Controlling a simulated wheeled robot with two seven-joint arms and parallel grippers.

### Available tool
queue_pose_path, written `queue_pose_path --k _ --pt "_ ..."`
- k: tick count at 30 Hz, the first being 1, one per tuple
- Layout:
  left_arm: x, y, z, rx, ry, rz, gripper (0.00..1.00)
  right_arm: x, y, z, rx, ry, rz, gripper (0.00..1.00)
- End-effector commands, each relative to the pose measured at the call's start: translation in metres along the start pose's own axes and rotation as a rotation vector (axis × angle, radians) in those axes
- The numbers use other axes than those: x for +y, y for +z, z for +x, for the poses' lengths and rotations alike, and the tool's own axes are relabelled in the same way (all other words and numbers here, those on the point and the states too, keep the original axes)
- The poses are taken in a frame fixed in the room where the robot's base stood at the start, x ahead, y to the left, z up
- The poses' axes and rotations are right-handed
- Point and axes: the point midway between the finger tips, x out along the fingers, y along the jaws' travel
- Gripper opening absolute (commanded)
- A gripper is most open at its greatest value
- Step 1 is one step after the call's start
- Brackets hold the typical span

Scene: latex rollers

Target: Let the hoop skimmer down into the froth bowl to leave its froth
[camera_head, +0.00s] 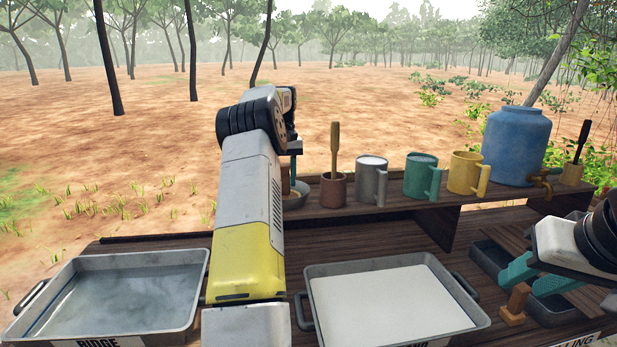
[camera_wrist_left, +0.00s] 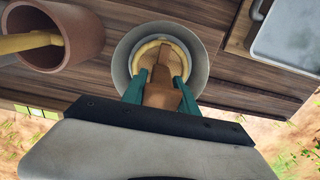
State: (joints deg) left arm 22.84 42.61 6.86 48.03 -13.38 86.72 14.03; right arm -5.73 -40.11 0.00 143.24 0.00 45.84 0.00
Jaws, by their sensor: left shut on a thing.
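The froth bowl (camera_wrist_left: 122,60) is a grey round bowl on the wooden shelf, seen from above in the left wrist view; in the head view part of it (camera_head: 299,200) shows beside my arm. The hoop skimmer has a pale yellow hoop (camera_wrist_left: 149,47) and a brown wooden handle (camera_wrist_left: 160,92). My left gripper (camera_wrist_left: 157,90) is shut on the handle with its teal fingers. The hoop appears within the bowl's rim; I cannot tell whether it touches the bottom. The froth is not distinguishable. My right gripper (camera_head: 535,275) is at the right, its teal fingers apart and empty.
A brown pot (camera_head: 333,191) with a wooden-handled tool stands close right of the bowl. Grey, green and yellow mugs and a blue water jug (camera_head: 515,145) follow along the shelf. Two trays (camera_head: 205,270) (camera_head: 312,290) sit in front. A wooden block (camera_head: 515,303) stands near my right gripper.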

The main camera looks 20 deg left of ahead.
Motion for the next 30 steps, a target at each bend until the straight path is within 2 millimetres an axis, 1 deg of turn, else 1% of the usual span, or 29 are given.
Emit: queue_pose_path --k 10,23,26,30 --pt "0.0 0.0 0.007 0.0 0.0 -0.001 0.03 0.0 0.0 0.0 0.0 0.0 0.0 0.36" --pt "0.0 0.0 0.008 0.0 -0.001 0.0 0.03 0.0 0.0 0.0 0.0 0.0 0.0 0.36" --pt "0.0 -0.001 0.002 0.002 0.0 -0.001 0.03 0.0 0.0 0.0 0.0 0.0 0.0 0.36" --pt "0.0 -0.001 -0.015 0.003 0.0 -0.001 0.03 0.0 0.0 0.0 0.0 0.0 0.0 0.36"
